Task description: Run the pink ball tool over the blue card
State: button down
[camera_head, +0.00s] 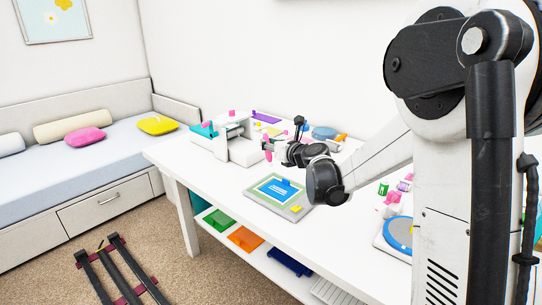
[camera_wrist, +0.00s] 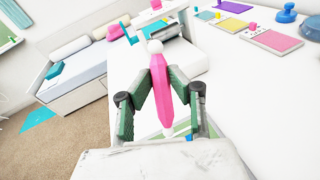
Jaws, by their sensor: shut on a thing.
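My gripper (camera_head: 276,151) is shut on the pink ball tool (camera_wrist: 160,90), which shows between the two fingers in the wrist view. The tool has a white ball at its top end, and its lower end points down toward the table. In the head view the tool (camera_head: 267,148) is held above the table, behind the blue card (camera_head: 268,191). The blue card lies flat on a grey board (camera_head: 300,206) with a green border around it. The tool looks apart from the card. In the wrist view my gripper hides most of the board.
A white machine (camera_head: 243,150) stands behind and left of the board on the white table (camera_head: 180,153). Coloured cards and a blue round item (camera_head: 324,132) lie at the back. Pink items and a blue disc (camera_head: 398,234) are at right. Trays sit on the shelf below.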

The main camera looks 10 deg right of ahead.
aim_at(272, 155)
jog(key=shift+f+b, duration=2.45)
jog(key=shift+f, duration=1.4)
jog(key=shift+s+d, duration=0.55)
jog(key=shift+s, duration=0.3)
jog(key=shift+s+d+f, duration=0.15)
jog(key=shift+w+a, duration=0.7)
jog(key=shift+w, duration=0.25)
jog(key=shift+w+a, duration=0.1)
jog(key=shift+s+d, duration=0.65)
jog(key=shift+s, duration=0.25)
jog(key=shift+s+d, duration=0.15)
jog(key=shift+w+a, duration=0.55)
jog(key=shift+w, duration=0.15)
jog(key=shift+w+a, duration=0.2)
jog(key=shift+w, duration=0.1)
notch_tip(272, 155, up, 4)
jog(key=shift+f+p, duration=0.25)
jog(key=shift+p, duration=0.7)
jog(key=shift+w+r, duration=0.1)
jog(key=shift+r, duration=0.15)
jog(key=shift+r+p, duration=1.55)
jog(key=shift+r, duration=0.55)
